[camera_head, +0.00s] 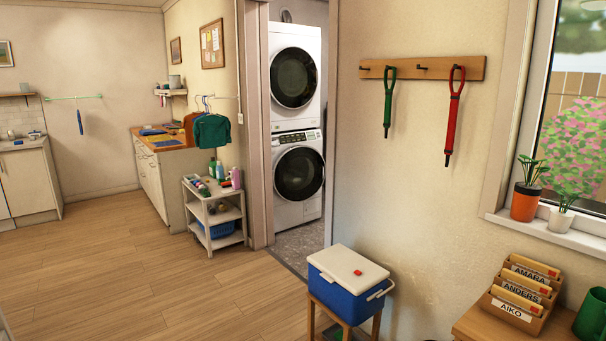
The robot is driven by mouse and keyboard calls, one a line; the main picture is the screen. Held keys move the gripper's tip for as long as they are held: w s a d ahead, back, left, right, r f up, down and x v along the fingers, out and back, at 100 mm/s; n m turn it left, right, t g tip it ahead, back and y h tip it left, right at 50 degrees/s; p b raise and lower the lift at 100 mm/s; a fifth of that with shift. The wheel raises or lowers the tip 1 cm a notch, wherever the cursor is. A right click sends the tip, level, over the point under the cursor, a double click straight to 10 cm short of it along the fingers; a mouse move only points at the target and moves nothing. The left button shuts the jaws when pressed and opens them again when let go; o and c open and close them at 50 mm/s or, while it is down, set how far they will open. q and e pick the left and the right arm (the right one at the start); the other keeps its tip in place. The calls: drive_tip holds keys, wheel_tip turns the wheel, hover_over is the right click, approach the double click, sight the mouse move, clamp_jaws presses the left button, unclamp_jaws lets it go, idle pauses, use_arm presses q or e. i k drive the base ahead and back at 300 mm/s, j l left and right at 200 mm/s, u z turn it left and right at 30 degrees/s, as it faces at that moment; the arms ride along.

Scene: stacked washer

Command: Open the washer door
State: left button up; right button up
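The stacked white machines stand in an alcove beyond a doorway, in the middle of the head view and some way off. The lower one, the washer (283,205), has a round dark door (299,174) that looks shut. The upper machine (277,42) has a similar round dark door (293,78), also looking shut. The left edge of the lower machine is partly hidden by the door frame. Neither of my grippers is in view.
The doorway (257,130) has a grey floor (300,245) inside. A white cart (217,217) with bottles stands left of it. A blue cooler (345,302) on a stool is right of the opening. Open wood floor (140,270) lies front left. A desk (480,325) is bottom right.

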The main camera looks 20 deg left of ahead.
sight(299, 172)
drive_tip(key=i+j+u, duration=0.2)
drive_tip(key=i+u, duration=0.2)
drive_tip(key=i, duration=0.15)
drive_tip(key=i+u, duration=0.45)
drive_tip(key=i+j+u, duration=0.35)
drive_tip(key=i, duration=0.45)
drive_tip(key=i+u, duration=0.35)
drive_tip(key=i, duration=0.4)
drive_tip(key=i+l+u, duration=0.35)
drive_tip(key=i, duration=0.45)
drive_tip(key=i+z, duration=0.65)
drive_tip(key=i, duration=0.3)
drive_tip(key=i+j+z, duration=0.2)
drive_tip(key=i+z, duration=0.15)
drive_tip(key=i+j+z, duration=0.35)
drive_tip(key=i, duration=0.2)
drive_tip(key=i+l+z, duration=0.25)
drive_tip(key=i+z, duration=0.25)
drive_tip(key=i, duration=0.3)
drive_tip(key=i+z, duration=0.5)
drive_tip(key=i, duration=0.3)
